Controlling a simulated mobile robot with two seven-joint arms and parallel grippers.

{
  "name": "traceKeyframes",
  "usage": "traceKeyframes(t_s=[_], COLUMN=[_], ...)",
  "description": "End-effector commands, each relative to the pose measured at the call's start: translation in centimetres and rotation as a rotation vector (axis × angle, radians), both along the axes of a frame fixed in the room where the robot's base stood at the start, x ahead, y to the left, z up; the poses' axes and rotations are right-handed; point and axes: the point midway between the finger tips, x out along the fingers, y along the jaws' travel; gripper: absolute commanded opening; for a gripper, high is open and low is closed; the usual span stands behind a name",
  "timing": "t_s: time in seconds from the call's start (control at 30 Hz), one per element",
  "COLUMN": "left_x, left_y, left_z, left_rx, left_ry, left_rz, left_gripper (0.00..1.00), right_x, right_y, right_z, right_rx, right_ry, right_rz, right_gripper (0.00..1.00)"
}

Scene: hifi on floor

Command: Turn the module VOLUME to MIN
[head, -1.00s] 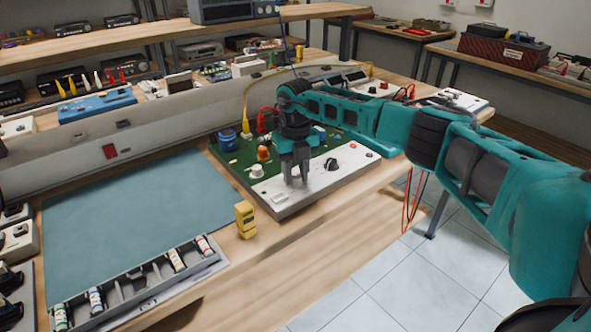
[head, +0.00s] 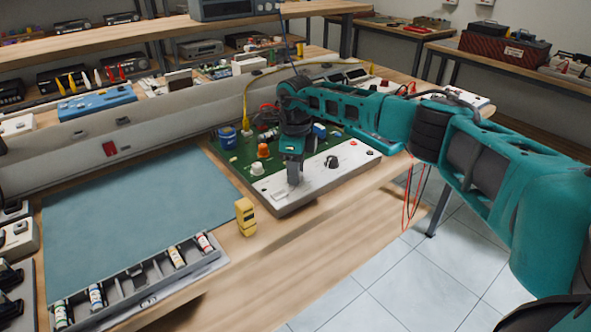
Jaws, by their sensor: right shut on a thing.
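The module is a green board with a white front panel (head: 318,176) on the wooden bench. My left gripper is out of view.
An orange knob (head: 263,151) and a blue part (head: 227,137) stand on the green board, close to my wrist. A yellow device (head: 245,216) stands left of the module. A blue-grey mat (head: 135,220) and a parts tray (head: 148,281) lie further left.

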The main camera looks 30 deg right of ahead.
Motion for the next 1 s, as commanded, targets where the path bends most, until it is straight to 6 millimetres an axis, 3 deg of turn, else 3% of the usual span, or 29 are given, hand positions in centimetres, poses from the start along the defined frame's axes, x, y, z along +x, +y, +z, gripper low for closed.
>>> traceKeyframes(t_s=[0.43, 1.0], left_x=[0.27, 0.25], left_y=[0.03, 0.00], left_z=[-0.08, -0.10], left_rx=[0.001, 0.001], left_ry=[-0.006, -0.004], left_rz=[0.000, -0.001], left_gripper=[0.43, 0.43], right_x=[0.05, 0.05], right_y=[-0.02, -0.02], right_z=[0.09, 0.12], right_rx=[0.000, 0.000], right_ry=[-0.003, -0.003], right_rz=[0.266, 0.323], right_gripper=[0.03, 0.03])
